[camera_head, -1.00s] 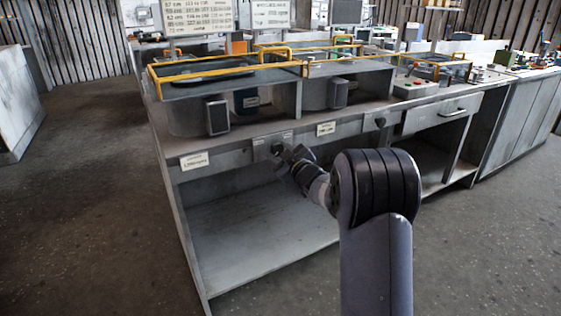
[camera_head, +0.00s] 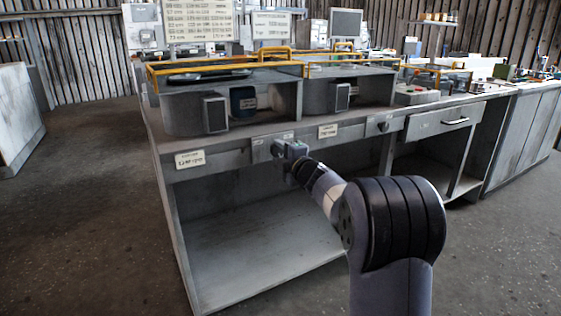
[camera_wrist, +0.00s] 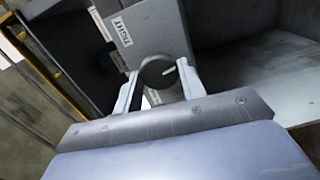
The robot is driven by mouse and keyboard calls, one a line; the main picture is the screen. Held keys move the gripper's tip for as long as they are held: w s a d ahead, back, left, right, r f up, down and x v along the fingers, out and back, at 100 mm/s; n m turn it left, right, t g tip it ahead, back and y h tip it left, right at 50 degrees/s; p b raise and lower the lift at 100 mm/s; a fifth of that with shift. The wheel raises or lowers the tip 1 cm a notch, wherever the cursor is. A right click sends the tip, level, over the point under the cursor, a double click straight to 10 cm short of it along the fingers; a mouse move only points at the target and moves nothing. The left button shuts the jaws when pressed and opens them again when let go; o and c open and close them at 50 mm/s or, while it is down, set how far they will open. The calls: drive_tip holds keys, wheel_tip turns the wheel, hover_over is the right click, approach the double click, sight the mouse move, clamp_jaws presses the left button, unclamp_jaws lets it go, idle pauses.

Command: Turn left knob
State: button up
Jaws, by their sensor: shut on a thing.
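The left knob (camera_head: 277,147) is on the front panel of the grey workbench, left of centre in the head view. In the wrist view the knob (camera_wrist: 159,73) is dark and round with a white pointer mark, set on a grey plate. My gripper (camera_head: 290,154) is at the panel with its fingers around the knob. In the wrist view the gripper (camera_wrist: 158,86) has one finger on each side of the knob, and it is shut on it. The knob's lower side is partly hidden by the gripper in the head view.
A second knob (camera_head: 383,126) is farther right on the same panel, left of a drawer (camera_head: 445,120). Paper labels (camera_head: 190,159) are on the panel. The bench has an open lower shelf (camera_head: 225,262). Yellow rails (camera_head: 225,68) run along the top. Floor is clear at left.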

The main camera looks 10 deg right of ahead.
drive_tip(key=n+b, duration=0.3)
drive_tip(key=n, duration=0.2)
drive_tip(key=shift+f+n, duration=0.15)
drive_tip(key=shift+n, duration=0.15)
idle(0.4)
drive_tip(key=o, duration=1)
drive_tip(key=shift+c, duration=0.2)
drive_tip(key=v, duration=1.1)
drive_tip(key=shift+p, duration=0.4)
drive_tip(key=shift+w, duration=0.15)
drive_tip(key=b+x, duration=0.1)
drive_tip(key=x, duration=0.9)
drive_tip(key=shift+w+a, duration=0.15)
drive_tip(key=shift+w, duration=0.25)
